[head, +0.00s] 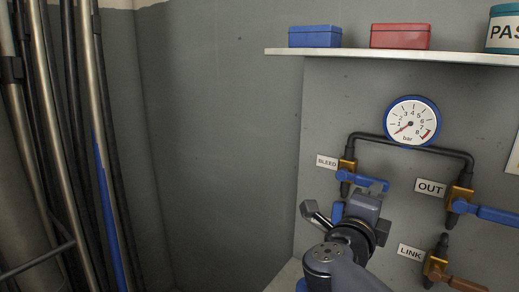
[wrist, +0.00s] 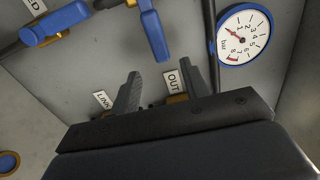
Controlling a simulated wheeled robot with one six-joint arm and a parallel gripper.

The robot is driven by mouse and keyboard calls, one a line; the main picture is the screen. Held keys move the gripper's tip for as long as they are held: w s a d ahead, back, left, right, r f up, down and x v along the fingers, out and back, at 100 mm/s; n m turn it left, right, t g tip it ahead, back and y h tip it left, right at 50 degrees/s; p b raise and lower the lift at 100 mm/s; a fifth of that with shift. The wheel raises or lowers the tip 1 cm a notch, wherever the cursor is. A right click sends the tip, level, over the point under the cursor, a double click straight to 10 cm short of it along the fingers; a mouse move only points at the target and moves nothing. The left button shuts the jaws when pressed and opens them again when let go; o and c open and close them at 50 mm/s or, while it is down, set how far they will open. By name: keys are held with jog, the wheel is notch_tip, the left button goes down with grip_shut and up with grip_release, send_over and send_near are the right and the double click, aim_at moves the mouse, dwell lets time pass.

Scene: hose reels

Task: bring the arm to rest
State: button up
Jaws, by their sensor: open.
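My gripper (wrist: 160,69) is open in the wrist view, with two dark fingers apart and nothing between them. In the head view my arm rises from the bottom edge, and its wrist end is in front of the wall panel, below the BLEED valve (head: 347,164). The fingertips cannot be made out clearly there. The blue BLEED lever (head: 359,185) is just above my wrist, partly overlapped by it; I cannot tell whether they touch. The OUT valve (head: 459,198) has a blue lever (head: 497,214) pointing right.
A round gauge (head: 411,122) has its needle near the low end; it also shows in the wrist view (wrist: 244,36). A shelf (head: 390,55) above carries a blue box (head: 315,37), a red box (head: 400,36) and a teal tin (head: 504,30). Poles (head: 104,130) stand left; the middle is clear.

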aim_at(382, 181)
jog(key=b+x, duration=0.1)
jog(key=x, duration=0.7)
jog(key=shift+w+d+f, duration=0.1)
jog(key=shift+w+d, duration=0.05)
jog(key=shift+d, duration=0.05)
jog(key=shift+w+r+p, duration=0.2)
jog(key=shift+r+p, duration=0.35)
jog(key=shift+s+r+n+p, duration=0.15)
jog(key=shift+n+p, duration=0.25)
jog(key=shift+n, duration=0.3)
jog(key=shift+a, duration=0.15)
